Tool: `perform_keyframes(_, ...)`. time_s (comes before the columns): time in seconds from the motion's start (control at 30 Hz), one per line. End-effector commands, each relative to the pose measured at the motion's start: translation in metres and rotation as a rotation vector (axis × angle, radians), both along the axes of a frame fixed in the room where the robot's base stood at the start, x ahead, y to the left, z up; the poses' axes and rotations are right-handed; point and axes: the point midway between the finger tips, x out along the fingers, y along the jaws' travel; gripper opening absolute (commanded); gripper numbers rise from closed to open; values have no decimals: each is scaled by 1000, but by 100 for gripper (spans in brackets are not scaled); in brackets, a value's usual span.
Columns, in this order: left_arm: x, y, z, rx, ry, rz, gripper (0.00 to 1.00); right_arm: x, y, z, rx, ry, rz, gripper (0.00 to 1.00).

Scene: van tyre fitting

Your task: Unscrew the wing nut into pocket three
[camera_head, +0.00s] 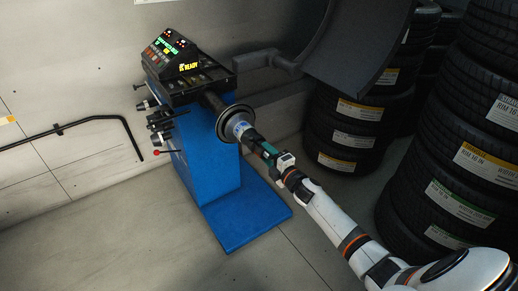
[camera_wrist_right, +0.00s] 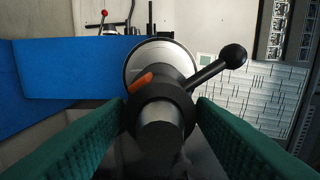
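The wing nut (camera_wrist_right: 160,100) is a dark round collar on the balancer's shaft (camera_wrist_right: 160,135), with a black ball-ended handle and an orange lever. In the right wrist view, the two green finger pads of my right gripper (camera_wrist_right: 162,108) lie against opposite sides of the collar. In the head view my right gripper (camera_head: 252,140) is at the shaft's end, in front of the round flange (camera_head: 235,121), and hides most of the nut. The tray (camera_head: 203,80) on top of the blue balancer (camera_head: 213,165) has dark pockets; their numbers cannot be read. My left gripper is out of view.
The display (camera_head: 170,52) at the balancer's back reads READY. A curved dark hood (camera_head: 355,50) hangs right of the shaft. Stacks of tyres (camera_head: 470,150) stand at the right, close to my right arm. The floor at front left is clear.

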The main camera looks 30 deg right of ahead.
Motion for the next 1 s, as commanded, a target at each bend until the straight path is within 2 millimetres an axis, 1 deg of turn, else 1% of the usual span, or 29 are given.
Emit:
perform_keyframes(0.27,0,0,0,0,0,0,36,0,0,0,5,0,0,56)
perform_keyframes(0.37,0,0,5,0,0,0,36,0,0,2,54,5,0,56)
perform_keyframes(0.5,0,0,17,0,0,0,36,0,0,4,256,21,1,56)
perform_keyframes(0.7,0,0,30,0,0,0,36,0,0,4,561,45,0,56)
perform_keyframes(1.0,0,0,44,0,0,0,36,0,1,2,976,77,1,56)
